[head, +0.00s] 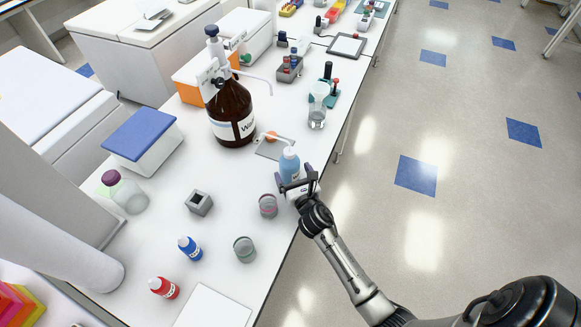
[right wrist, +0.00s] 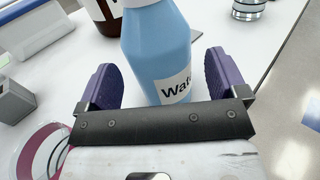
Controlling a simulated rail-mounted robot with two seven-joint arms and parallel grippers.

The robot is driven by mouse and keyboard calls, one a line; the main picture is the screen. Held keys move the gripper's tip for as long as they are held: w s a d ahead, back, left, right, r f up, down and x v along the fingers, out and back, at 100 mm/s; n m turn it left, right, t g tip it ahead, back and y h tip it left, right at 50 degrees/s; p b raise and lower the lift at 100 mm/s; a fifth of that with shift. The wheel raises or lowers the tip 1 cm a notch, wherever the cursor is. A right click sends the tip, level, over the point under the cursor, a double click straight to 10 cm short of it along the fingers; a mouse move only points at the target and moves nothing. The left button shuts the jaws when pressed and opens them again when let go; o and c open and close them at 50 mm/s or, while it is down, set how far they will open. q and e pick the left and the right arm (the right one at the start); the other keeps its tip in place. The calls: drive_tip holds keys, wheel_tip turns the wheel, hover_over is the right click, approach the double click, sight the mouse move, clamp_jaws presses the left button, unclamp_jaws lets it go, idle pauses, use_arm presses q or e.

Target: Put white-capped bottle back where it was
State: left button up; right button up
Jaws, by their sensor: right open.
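A light-blue bottle (head: 289,168) with a white cap and thin spout stands upright near the bench's right edge, at the near corner of a grey square pad (head: 266,152). My right gripper (head: 297,185) is open at the bottle's near side. Its two purple fingers (right wrist: 160,82) are on either side of the bottle, with gaps visible. I cannot tell whether the bottle's base rests on the pad. My left gripper is not in view.
A large brown bottle (head: 231,112) stands behind left. A beaker (head: 317,117) is beyond, along the right edge. Glass jars (head: 268,205) (head: 244,249), a grey block (head: 199,203) and small blue (head: 190,249) and red (head: 164,288) bottles stand nearer. The floor is right of the bench.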

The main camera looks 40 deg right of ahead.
drive_tip(key=v, duration=0.9)
drive_tip(key=shift+s+a, duration=0.1)
drive_tip(key=shift+s, duration=0.1)
drive_tip(key=s+a+f+m+g+y, duration=0.1)
drive_tip(key=s+a+m+g+y, duration=0.1)
drive_tip(key=s+m, duration=0.5)
drive_tip(key=s+a+f+m+g+y, duration=0.2)
drive_tip(key=s+m+g, duration=0.5)
drive_tip(key=m, duration=0.6)
drive_tip(key=s+a+f+m+g+y, duration=0.2)
drive_tip(key=s+a+m+g, duration=0.2)
drive_tip(key=s+m, duration=0.4)
drive_tip(key=shift+s+a+f+m, duration=0.15)
drive_tip(key=shift+s+a+m, duration=0.2)
drive_tip(key=shift+m, duration=0.75)
